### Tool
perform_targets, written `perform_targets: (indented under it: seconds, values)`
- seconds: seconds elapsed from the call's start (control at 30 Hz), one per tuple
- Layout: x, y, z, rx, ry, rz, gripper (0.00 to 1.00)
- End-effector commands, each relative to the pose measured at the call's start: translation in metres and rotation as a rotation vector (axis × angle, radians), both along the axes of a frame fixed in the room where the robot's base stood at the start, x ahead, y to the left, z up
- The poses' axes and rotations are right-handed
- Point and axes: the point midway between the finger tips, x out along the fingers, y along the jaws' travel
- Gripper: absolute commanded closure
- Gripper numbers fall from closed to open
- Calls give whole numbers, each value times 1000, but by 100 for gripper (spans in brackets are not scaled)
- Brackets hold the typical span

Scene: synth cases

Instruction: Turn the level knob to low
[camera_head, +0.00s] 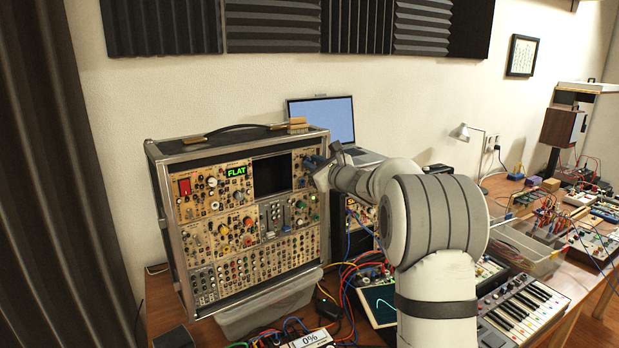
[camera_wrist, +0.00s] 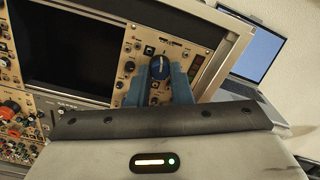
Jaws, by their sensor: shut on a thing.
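My gripper (camera_head: 314,163) reaches the upper right corner of the synth case (camera_head: 165,215). In the wrist view its two blue fingers (camera_wrist: 159,84) are shut around a dark blue knob (camera_wrist: 158,66) on a tan panel, one finger on each side. A pale pointer mark seems to show on the knob. In the head view my gripper and arm hide most of the knob.
A dark screen (camera_wrist: 82,50) lies left of the knob, with small knobs and sockets close by. A green display (camera_head: 237,171) reads FLAT. An open laptop (camera_head: 330,118) stands behind the case. Patch cables (camera_head: 345,285), a white box reading 0% (camera_head: 310,340) and a keyboard (camera_head: 525,308) crowd the table.

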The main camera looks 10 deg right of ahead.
Motion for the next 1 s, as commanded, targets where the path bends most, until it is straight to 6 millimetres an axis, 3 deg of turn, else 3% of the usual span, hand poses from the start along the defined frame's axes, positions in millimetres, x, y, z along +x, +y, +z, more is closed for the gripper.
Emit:
perform_targets:
  seconds: [0.03, 0.1, 1.0]
  values:
    - [0, 1, -15, -39, -15, 3, 100]
    - [0, 1, -16, -94, -41, 3, 100]
    - [2, 0, -15, -860, -409, 6, 100]
